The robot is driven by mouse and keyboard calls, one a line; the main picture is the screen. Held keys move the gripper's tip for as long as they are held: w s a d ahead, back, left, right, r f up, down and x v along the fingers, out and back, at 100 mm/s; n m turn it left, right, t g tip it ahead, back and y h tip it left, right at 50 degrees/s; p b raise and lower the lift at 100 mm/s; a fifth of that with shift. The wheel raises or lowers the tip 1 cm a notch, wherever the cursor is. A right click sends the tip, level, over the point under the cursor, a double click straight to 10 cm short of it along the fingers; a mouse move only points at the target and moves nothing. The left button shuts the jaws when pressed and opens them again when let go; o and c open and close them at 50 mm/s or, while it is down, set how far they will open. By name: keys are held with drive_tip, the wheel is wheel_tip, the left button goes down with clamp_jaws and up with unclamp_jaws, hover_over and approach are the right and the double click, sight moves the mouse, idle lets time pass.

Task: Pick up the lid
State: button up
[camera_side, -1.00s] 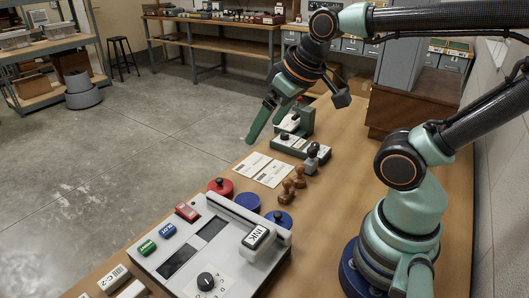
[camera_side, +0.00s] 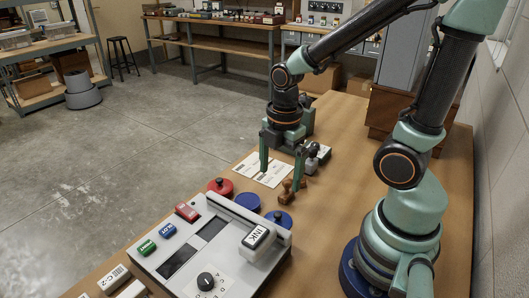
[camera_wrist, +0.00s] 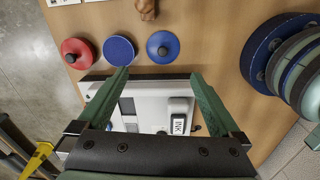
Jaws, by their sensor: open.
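Two round lid-like discs with knobs stand on the table, one red (camera_side: 219,187) and one blue (camera_side: 279,219). In the wrist view the red disc (camera_wrist: 77,52) is at left and the blue knobbed disc (camera_wrist: 163,46) is right of centre. Between them lies a flat blue disc (camera_side: 246,202) with no knob visible; it also shows in the wrist view (camera_wrist: 118,50). I cannot tell which one is the lid meant. My gripper (camera_side: 281,178) points down, open and empty, above the table. In the wrist view its fingertips (camera_wrist: 160,75) frame the white device's edge, just below the discs.
The white device (camera_side: 222,256) carries a dial and a block marked INK (camera_side: 258,238). White cards (camera_side: 251,163) lie behind. Coloured blocks (camera_side: 168,230) sit along the device's left.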

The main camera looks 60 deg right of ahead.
drive_tip(key=f+n, duration=0.1)
hover_over(278, 213)
drive_tip(key=f, duration=0.5)
drive_tip(key=shift+s+f, duration=0.1)
drive_tip(key=shift+s, duration=0.2)
drive_tip(key=shift+w+a+f, duration=0.1)
drive_tip(key=shift+w+f, duration=0.05)
drive_tip(key=shift+f, duration=1.55)
drive_tip(key=shift+w+f, duration=0.1)
drive_tip(key=shift+f, duration=1.6)
drive_tip(key=c, duration=1.3)
